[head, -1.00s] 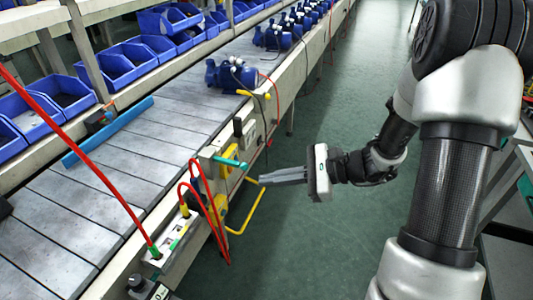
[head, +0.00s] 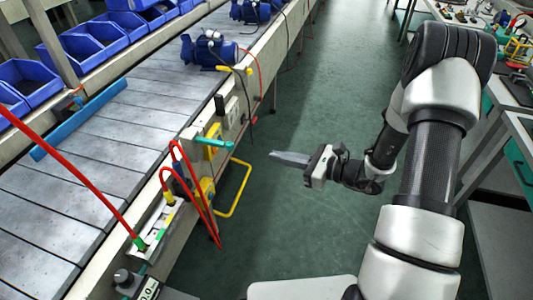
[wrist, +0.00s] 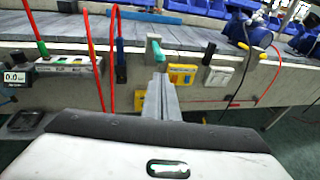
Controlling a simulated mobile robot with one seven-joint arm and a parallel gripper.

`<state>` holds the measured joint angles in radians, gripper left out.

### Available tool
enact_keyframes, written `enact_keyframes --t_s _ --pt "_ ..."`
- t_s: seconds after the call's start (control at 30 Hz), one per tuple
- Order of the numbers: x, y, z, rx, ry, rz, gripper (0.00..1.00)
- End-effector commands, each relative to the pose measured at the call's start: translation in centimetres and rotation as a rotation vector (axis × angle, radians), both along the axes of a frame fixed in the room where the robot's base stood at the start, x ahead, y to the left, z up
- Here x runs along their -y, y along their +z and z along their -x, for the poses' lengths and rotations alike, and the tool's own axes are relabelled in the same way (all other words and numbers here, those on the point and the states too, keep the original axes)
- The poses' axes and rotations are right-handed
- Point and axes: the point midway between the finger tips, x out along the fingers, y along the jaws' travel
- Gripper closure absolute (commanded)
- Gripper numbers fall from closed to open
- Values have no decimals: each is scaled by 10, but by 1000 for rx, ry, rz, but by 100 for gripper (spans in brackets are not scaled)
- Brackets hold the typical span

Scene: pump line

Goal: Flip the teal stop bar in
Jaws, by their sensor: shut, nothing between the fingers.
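The teal stop bar (head: 214,142) is a short bar on the near side of the conveyor. It sticks out from the side rail toward the aisle, above a yellow plate. My gripper (head: 274,154) is shut and empty. It is over the aisle, to the right of the bar and apart from it. In the wrist view my closed fingers (wrist: 159,82) point at the conveyor's side, and they hide part of the panel behind them.
Red hoses (head: 185,178) loop beside the bar from a socket block (head: 160,220). A yellow bent handle (head: 240,190) juts into the aisle below. Blue pumps (head: 208,50) stand farther along the belt. A long blue strip (head: 80,117) lies along the belt's far side. The green floor is clear.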

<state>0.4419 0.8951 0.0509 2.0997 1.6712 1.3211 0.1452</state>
Motion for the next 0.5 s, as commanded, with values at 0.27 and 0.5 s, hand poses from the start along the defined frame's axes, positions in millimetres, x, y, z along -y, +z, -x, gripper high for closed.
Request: enact_keyframes --t_s 0.27,0.5 --pt "-50 -12 -28 1 5 -1 100" --pt "-87 -21 -52 0 3 0 100"
